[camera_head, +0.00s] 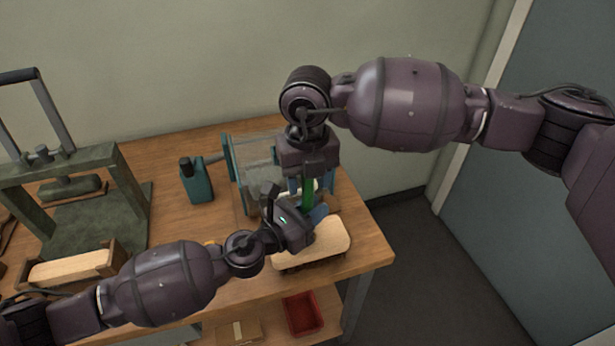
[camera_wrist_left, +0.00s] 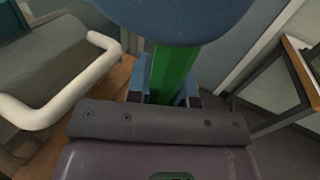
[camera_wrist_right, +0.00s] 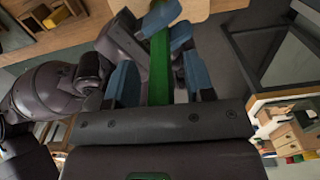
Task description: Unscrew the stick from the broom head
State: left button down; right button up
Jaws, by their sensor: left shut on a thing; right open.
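The green stick (camera_head: 308,192) stands roughly upright over the broom head (camera_head: 322,240), a pale wooden block with rounded corners near the table's right end. My left gripper (camera_head: 318,214) is shut on the lower part of the stick, just above the block. The stick also shows in the left wrist view (camera_wrist_left: 173,72). My right gripper (camera_wrist_right: 162,82) comes down from above with its blue fingers open on either side of the stick's upper part (camera_wrist_right: 160,62). The joint between stick and block is hidden behind the left gripper.
A clear-sided machine with teal ends (camera_head: 252,160) stands close behind the grippers. A teal bottle (camera_head: 197,182) is left of it. A green press (camera_head: 120,185) and a tray with a wooden block (camera_head: 72,268) are at the left. A red bin (camera_head: 303,313) sits on the lower shelf.

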jog(key=shift+r, duration=2.25)
pick_arm(q)
jog(key=c, duration=0.9)
grip_release()
jog(key=shift+a, duration=0.1)
